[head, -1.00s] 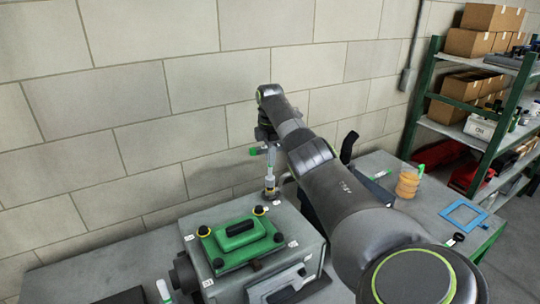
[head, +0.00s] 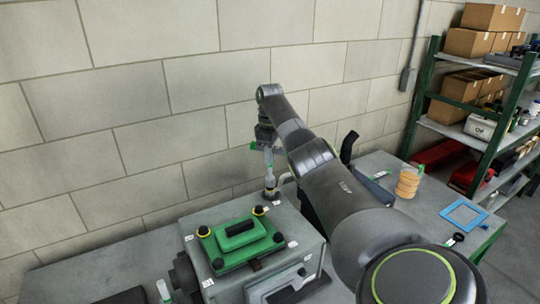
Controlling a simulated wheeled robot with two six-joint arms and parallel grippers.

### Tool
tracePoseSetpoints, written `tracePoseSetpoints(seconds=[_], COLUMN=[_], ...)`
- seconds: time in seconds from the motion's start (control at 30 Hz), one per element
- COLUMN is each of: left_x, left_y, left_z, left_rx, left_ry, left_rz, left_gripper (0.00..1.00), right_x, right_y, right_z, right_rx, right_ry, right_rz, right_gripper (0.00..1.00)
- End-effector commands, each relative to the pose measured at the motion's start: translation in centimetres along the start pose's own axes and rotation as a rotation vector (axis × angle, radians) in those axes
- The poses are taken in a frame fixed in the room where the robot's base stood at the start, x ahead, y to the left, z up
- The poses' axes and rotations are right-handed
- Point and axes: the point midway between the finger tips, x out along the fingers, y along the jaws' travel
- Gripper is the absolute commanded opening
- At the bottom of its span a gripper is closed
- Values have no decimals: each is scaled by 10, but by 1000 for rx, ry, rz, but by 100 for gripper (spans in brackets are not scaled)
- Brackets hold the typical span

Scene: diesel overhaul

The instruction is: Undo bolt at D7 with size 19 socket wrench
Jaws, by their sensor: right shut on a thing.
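My right gripper (head: 265,138) is above the far edge of the grey engine block (head: 290,225), partly hidden by my own arm. It is shut on the socket wrench (head: 269,172), which stands about upright with a green part near the gripper. The wrench's lower end meets the far top corner of the block, where the bolt under it is hidden. Small white labels sit on the block, too small to read, so I cannot make out D7. My left gripper is not in view.
A green cover (head: 238,238) with black-and-yellow knobs sits on top of the block. On the bench to the right are a stack of orange rings (head: 408,183) and a blue square frame (head: 464,215). A block wall stands close behind. A shelf (head: 470,135) with boxes is at right.

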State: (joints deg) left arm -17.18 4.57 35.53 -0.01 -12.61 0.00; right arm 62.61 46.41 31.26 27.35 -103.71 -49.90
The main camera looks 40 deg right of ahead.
Motion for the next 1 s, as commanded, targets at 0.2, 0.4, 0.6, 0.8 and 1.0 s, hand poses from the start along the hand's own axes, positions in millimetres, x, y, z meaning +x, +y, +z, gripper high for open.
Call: tracePoseSetpoints(seconds=[0.2,0.4,0.6,0.8,1.0], left_x=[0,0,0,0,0], left_y=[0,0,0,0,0], left_z=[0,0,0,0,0], left_rx=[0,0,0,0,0], left_ry=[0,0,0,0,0], left_rz=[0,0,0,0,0], left_gripper=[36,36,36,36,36], right_x=[-1,-1,-1,-1,-1], right_y=[0,0,0,0,0], right_z=[0,0,0,0,0], right_rx=[145,280,416,550,678], right_ry=[1,2,2,2,3], right_rz=[1,1,1,1,1], right_gripper=[0,0,0,0,0])
